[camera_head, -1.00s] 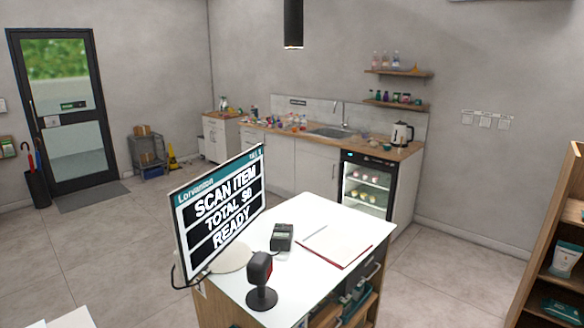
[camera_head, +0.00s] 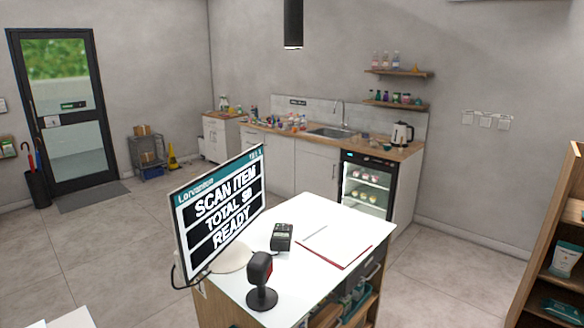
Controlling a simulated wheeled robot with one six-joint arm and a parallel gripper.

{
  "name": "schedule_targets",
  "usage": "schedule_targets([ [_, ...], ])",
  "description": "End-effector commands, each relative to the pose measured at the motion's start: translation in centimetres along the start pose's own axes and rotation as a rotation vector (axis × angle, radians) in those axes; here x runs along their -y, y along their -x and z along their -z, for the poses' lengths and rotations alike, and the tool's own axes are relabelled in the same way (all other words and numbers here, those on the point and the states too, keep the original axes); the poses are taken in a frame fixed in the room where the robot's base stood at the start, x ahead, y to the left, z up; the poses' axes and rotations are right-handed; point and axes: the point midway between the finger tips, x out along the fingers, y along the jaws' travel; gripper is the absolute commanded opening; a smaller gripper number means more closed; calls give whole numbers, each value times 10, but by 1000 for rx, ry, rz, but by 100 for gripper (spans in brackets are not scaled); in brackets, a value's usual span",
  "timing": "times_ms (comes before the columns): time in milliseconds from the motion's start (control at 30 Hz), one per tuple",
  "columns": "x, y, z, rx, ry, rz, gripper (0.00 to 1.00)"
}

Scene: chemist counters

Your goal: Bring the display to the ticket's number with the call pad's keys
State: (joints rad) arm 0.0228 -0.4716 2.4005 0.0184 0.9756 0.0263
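A monitor (camera_head: 219,212) stands on the white-topped counter and reads "SCAN ITEM", "TOTAL $0", "READY". A small dark keypad device (camera_head: 282,237) lies on the counter to the right of the monitor; its keys are too small to read. I cannot tell whether either of these is the task's display or call pad. An open pad of white paper with a red edge (camera_head: 337,244) lies to the right of the device. No ticket with a readable number shows. My gripper is not in view.
A black scanner on a stand (camera_head: 261,283) is at the counter's near edge (camera_head: 300,290). Behind are a glass-door fridge (camera_head: 367,184), a sink counter (camera_head: 318,150) and a kettle (camera_head: 402,134). A wooden shelf (camera_head: 550,250) stands at right. The floor (camera_head: 450,262) between is clear.

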Motion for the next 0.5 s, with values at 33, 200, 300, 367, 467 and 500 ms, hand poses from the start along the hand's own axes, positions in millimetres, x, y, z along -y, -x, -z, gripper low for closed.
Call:
schedule_targets([
  [33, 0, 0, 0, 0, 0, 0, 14],
  [200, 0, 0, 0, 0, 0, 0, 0],
  [300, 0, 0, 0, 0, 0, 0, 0],
  [367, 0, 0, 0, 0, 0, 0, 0],
  [467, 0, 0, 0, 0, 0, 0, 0],
  [500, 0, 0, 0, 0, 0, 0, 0],
])
